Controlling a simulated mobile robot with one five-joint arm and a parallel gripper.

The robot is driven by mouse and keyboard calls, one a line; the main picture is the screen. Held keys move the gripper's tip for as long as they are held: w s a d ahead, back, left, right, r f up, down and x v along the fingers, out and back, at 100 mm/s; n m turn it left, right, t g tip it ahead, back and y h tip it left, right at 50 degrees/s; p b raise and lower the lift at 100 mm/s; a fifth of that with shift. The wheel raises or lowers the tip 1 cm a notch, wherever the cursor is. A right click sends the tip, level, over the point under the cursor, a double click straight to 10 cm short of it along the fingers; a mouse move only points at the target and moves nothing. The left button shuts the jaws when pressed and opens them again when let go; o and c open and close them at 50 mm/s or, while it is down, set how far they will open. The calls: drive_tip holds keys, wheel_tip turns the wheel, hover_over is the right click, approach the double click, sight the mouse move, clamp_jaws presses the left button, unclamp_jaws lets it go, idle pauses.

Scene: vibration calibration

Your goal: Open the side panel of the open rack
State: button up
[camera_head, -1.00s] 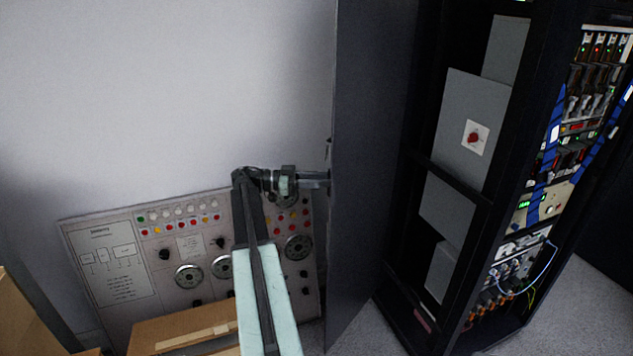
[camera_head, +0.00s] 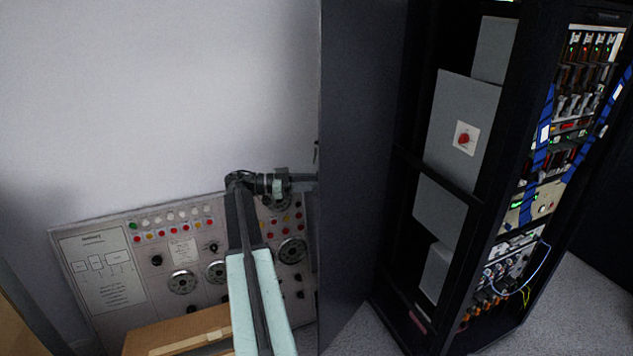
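The dark side panel (camera_head: 358,170) of the rack stands swung out to the left of the rack's open side. A small dark handle (camera_head: 316,152) shows at its left edge. My gripper (camera_head: 312,183) reaches right to that edge, a little below the handle. Its fingertips meet or pass behind the edge, so I cannot tell whether they touch the panel or how far apart they are. The open rack (camera_head: 482,205) is black, with grey boxes and a red switch (camera_head: 465,138) visible inside.
A control board (camera_head: 95,285) with dials and coloured buttons leans at the wall behind my arm. A cardboard box (camera_head: 180,335) lies below it, and another brown box edge (camera_head: 15,330) shows at the lower left. Grey floor (camera_head: 585,300) is clear at the right of the rack.

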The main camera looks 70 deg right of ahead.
drive_tip(key=v, duration=0.7)
drive_tip(key=x, duration=0.7)
drive_tip(key=shift+s, duration=0.25)
drive_tip(key=shift+d, duration=0.1)
